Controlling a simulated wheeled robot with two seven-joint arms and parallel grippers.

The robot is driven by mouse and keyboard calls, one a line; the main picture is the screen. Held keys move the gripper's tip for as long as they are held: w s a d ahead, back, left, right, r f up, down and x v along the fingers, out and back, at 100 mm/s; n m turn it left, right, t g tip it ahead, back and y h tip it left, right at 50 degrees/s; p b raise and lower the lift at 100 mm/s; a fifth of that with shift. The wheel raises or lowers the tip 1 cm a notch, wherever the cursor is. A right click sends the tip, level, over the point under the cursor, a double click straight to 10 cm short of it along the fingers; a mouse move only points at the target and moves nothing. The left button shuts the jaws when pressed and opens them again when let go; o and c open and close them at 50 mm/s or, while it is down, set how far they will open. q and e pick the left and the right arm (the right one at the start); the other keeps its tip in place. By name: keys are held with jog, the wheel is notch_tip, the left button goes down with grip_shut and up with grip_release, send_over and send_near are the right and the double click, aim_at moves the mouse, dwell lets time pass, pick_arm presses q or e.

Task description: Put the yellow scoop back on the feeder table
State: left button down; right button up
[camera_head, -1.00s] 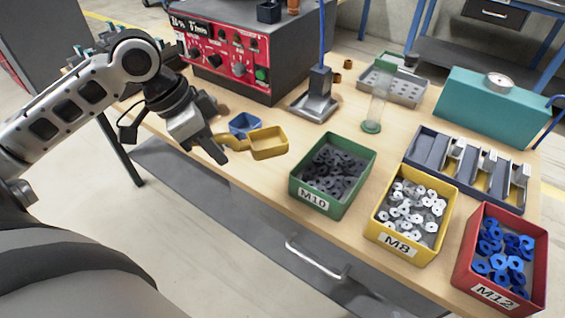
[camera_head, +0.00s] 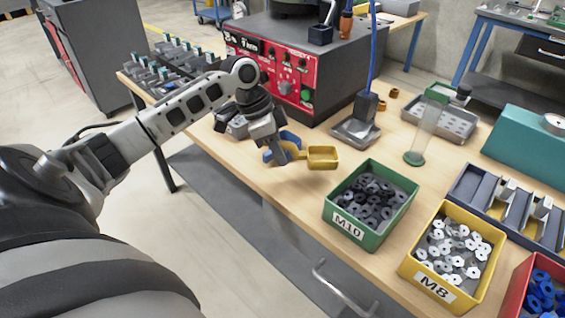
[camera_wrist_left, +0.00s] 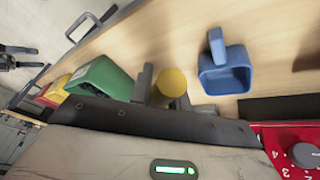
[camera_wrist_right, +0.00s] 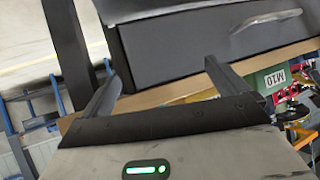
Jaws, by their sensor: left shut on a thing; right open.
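The yellow scoop (camera_head: 323,158) shows its open cup level over the feeder table (camera_head: 235,158), left of the green M10 bin. I cannot tell whether it touches the tabletop. My left gripper (camera_head: 282,153) is shut on its handle. In the left wrist view the round yellow handle end (camera_wrist_left: 172,82) sits between the fingers (camera_wrist_left: 163,92). A blue scoop (camera_head: 290,138) lies on the table just behind, partly hidden by the gripper; it shows whole in the left wrist view (camera_wrist_left: 225,76). My right gripper (camera_wrist_right: 161,70) is open and empty, outside the head view, near the drawer front.
The green M10 bin (camera_head: 343,222), the yellow M8 bin (camera_head: 428,285) and a red bin (camera_head: 515,290) line the front edge. The red control panel (camera_head: 290,75) stands behind the scoops. A metal stand (camera_head: 356,131) and a clear cylinder (camera_head: 425,135) stand farther back.

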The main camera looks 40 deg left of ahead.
pick_arm(q)
jog(key=shift+w+a+f, duration=0.2)
jog(key=shift+w+f, duration=0.5)
jog(key=shift+f, duration=0.15)
jog(key=shift+w+f, duration=0.1)
jog(key=shift+f, duration=1.55)
pick_arm(e)
jog(key=shift+w+r, duration=0.15)
jog(key=shift+r, duration=0.1)
pick_arm(q)
jog(key=shift+f, duration=0.1)
jog(key=c, duration=1.6)
grip_release()
pick_arm(e)
jog(key=shift+f, duration=0.2)
pick_arm(q)
jog(key=v, duration=1.2)
pick_arm(e)
jog(key=shift+s, duration=0.2)
jog(key=shift+r, duration=0.15)
